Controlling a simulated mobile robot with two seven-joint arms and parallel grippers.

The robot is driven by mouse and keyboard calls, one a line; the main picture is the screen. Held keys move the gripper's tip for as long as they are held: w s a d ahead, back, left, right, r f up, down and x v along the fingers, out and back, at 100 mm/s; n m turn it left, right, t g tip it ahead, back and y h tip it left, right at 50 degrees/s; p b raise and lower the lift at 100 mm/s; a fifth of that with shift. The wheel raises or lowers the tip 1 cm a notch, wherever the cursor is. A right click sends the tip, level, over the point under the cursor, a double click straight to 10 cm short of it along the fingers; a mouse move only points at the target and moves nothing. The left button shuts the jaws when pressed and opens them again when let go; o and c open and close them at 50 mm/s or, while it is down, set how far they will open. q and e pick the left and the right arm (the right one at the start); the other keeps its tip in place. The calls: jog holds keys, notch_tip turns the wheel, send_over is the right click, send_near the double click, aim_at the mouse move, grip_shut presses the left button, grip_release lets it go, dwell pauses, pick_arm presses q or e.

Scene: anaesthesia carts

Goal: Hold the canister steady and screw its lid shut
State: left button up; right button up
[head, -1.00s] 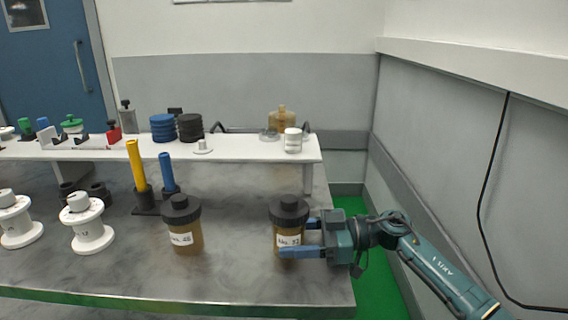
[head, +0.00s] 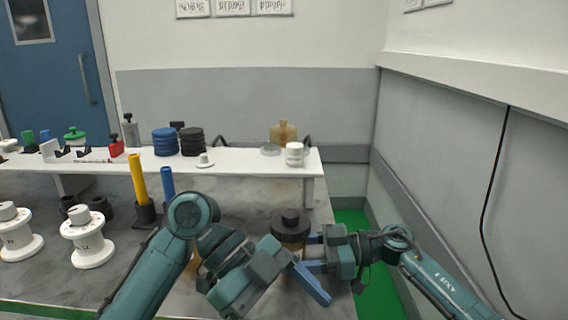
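The amber canister (head: 291,248) with its dark knobbed lid (head: 290,226) stands on the grey table at the right. The lid sits on top; how tightly cannot be told. My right gripper (head: 306,254) reaches in from the right with one blue finger behind the canister and one in front, closed around its body. My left gripper (head: 316,288) is in front of and below the lid, apart from it, with one blue finger clearly visible pointing down to the right. Its other finger is not clear. My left arm hides most of a second amber canister, and the first one's lower front is covered.
A white raised shelf (head: 240,173) runs behind the canister, holding dark discs (head: 191,141), a white jar (head: 294,154) and an amber bottle (head: 283,132). A yellow post (head: 138,180), a blue post (head: 167,184) and white spools (head: 87,238) stand left.

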pick_arm(q)
jog(key=w+d+r+m+t+y, duration=0.2)
jog(key=w+r+m+t+y, duration=0.25)
jog(key=w+r+m, duration=0.35)
jog(key=m+t+y, duration=0.4)
jog(key=m, duration=0.2)
send_near(288, 214)
jog(key=x, duration=1)
jog(key=shift+d+f, duration=0.1)
jog(key=shift+f, duration=0.1)
jog(key=c, duration=1.1)
jog(key=shift+o, duration=0.2)
jog(key=shift+m+h, duration=0.35)
jog(key=shift+m, duration=1.15)
